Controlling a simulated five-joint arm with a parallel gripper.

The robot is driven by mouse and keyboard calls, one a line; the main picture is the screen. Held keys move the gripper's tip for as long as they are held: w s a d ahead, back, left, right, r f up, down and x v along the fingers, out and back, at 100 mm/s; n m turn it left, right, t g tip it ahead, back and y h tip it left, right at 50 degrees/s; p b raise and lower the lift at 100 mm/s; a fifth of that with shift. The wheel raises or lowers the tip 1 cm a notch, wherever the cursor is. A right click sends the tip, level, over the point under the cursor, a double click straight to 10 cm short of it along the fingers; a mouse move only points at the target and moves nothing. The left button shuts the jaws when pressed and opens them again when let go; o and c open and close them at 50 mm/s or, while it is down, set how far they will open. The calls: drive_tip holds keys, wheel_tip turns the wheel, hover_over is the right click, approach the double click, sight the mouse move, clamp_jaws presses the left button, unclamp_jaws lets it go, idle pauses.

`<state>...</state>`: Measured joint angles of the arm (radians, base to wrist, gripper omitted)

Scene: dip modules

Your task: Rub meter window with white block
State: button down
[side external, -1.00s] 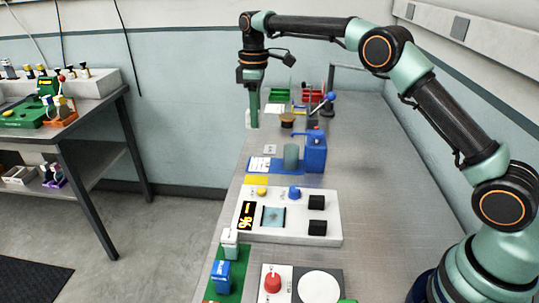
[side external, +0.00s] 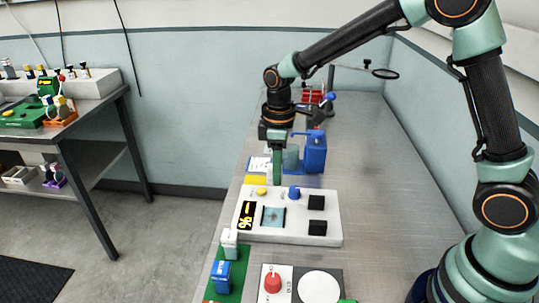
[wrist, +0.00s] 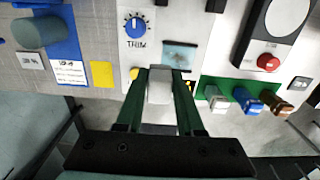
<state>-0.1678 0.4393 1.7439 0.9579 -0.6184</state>
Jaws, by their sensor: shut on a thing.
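My gripper (wrist: 161,74) is shut on the white block (wrist: 160,90), which sits between its green fingers in the wrist view. In the side view my gripper (side external: 277,183) points down at the far edge of the white meter panel (side external: 322,203); the block is hard to make out there. The meter window (side external: 273,217) is a small bluish pane with a dark mark, on the panel beside the orange display (side external: 246,216). In the wrist view the window (wrist: 180,55) lies just beyond the fingertips, apart from the block.
A blue knob (side external: 294,193) and black blocks (side external: 317,202) stand on the panel near the window. A blue dispenser (side external: 314,152) stands behind. A green tray (side external: 231,275) with small bottles and a red knob (side external: 272,282) are at the front. The bench's right side is clear.

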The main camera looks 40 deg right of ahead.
hover_over(278, 207)
drive_tip(key=shift+a+f, duration=0.1)
drive_tip(key=shift+f, duration=3.15)
drive_tip(key=shift+s+a+f, duration=0.1)
drive_tip(key=shift+a+f, duration=0.1)
drive_tip(key=shift+f, duration=0.6)
drive_tip(key=shift+s+a, duration=2.2)
drive_tip(key=shift+s, duration=0.05)
drive_tip(key=shift+w+d, duration=2.45)
drive_tip(key=shift+d, duration=0.05)
drive_tip(key=shift+a+r, duration=0.1)
drive_tip(key=shift+r, duration=3.95)
